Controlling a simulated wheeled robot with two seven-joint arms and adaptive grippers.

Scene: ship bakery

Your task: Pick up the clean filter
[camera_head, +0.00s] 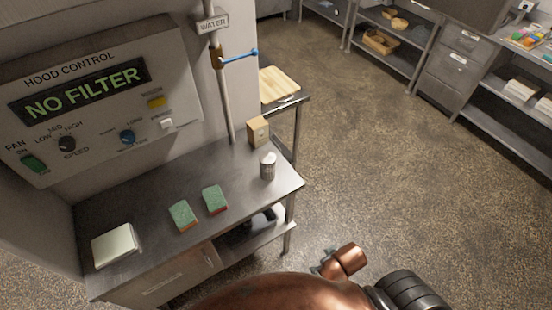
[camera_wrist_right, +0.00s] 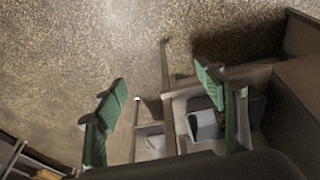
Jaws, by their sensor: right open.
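No object in view can be told for sure as the clean filter. The hood control panel (camera_head: 90,95) on the wall reads "NO FILTER". Under the steel table, on its lower shelf (camera_head: 255,240), something dark is partly hidden by the tabletop. In the right wrist view, grey box-like things (camera_wrist_right: 203,125) sit between and beyond my fingers, partly cut off by the gripper's body. My right gripper (camera_wrist_right: 160,92) is open, its green-padded fingers wide apart with nothing between them. My left gripper is not in view.
The steel table (camera_head: 165,195) holds a cream block (camera_head: 115,245), two green-topped sponges (camera_head: 183,215), a metal shaker (camera_head: 267,166) and a small wooden box (camera_head: 258,131). The floor (camera_head: 380,160) to its right is clear. Steel shelving (camera_head: 400,45) stands at the back right.

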